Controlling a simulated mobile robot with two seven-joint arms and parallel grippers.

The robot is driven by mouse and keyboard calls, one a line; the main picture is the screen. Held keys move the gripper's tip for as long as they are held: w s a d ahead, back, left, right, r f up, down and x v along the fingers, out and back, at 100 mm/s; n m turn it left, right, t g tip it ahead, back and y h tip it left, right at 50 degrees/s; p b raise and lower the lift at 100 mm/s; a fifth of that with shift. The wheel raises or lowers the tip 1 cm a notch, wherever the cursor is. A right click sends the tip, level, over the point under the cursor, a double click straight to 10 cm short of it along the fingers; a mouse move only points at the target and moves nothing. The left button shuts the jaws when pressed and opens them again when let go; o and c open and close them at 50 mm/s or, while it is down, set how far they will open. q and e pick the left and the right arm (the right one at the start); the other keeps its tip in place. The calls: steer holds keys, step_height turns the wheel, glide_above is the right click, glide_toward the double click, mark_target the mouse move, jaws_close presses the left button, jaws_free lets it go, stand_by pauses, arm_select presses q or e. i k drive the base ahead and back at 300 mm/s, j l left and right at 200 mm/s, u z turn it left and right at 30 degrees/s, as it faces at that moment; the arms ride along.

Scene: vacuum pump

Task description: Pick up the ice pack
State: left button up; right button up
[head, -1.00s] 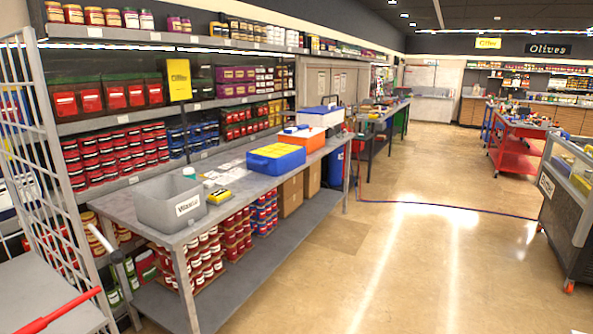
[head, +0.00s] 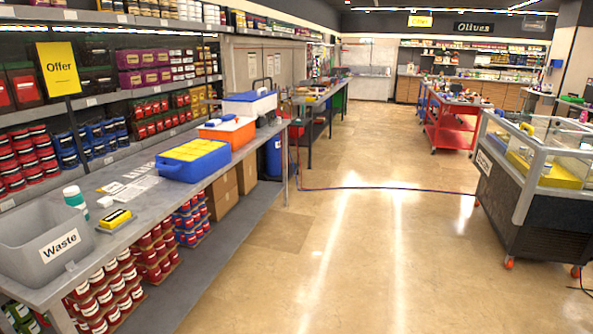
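I cannot pick out an ice pack for certain. A small blue item (head: 212,122) lies on an orange container (head: 228,132) on the long grey workbench (head: 140,206); it is too small to identify. A blue-and-white cooler box (head: 250,103) stands behind the orange container. Neither of my grippers shows in the head view.
A grey waste bin (head: 45,245), a white-and-green bottle (head: 75,198) and a yellow device (head: 115,218) are on the bench's near end. Wide free floor (head: 370,240) lies to the right. A hose (head: 390,188) crosses it. A display case (head: 535,190) stands at right.

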mark_target(213, 122)
steer(key=i+z, duration=0.1)
steer(key=i, duration=1.25)
steer(key=i+l+u, duration=0.1)
steer(key=i+u, duration=0.2)
steer(key=i, duration=0.25)
steer(key=i+l+u, duration=0.3)
steer(key=i, duration=0.25)
steer(key=i+l+u, duration=0.2)
steer(key=i+u, duration=0.2)
steer(key=i+l+u, duration=0.4)
steer(key=k+j, duration=0.1)
